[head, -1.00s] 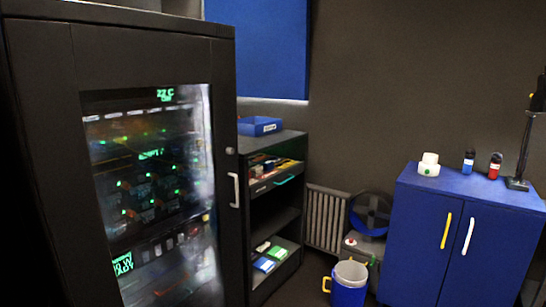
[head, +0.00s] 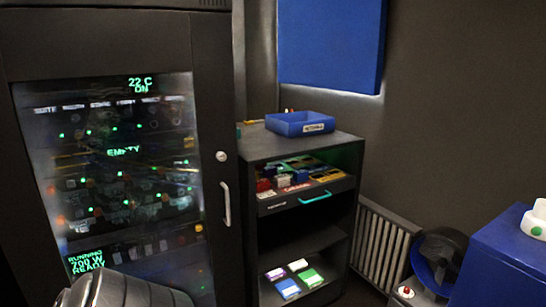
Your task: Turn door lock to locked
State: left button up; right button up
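The black cabinet door (head: 209,90) with a glass window stands shut at the left in the head view. A small round silver lock (head: 221,156) sits on its right frame, above a pale vertical handle (head: 227,204). The lock is too small to tell which way it is turned. Green text glows behind the glass. A grey rounded shape at the bottom left, likely part of my own arm, covers the lower part of the door. Neither of my grippers shows.
A black shelf unit (head: 345,149) stands right of the cabinet, with a blue tray (head: 284,127) on top and an open drawer with a teal handle (head: 315,197). A white radiator (head: 382,242), a fan (head: 437,258) and a blue cabinet (head: 510,255) stand farther right.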

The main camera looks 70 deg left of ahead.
aim_at(221, 156)
jog(key=u, duration=0.8)
jog(key=i, duration=1.2)
jog(key=u, duration=1.3)
jog(key=i, duration=0.15)
jog(key=u, duration=0.1)
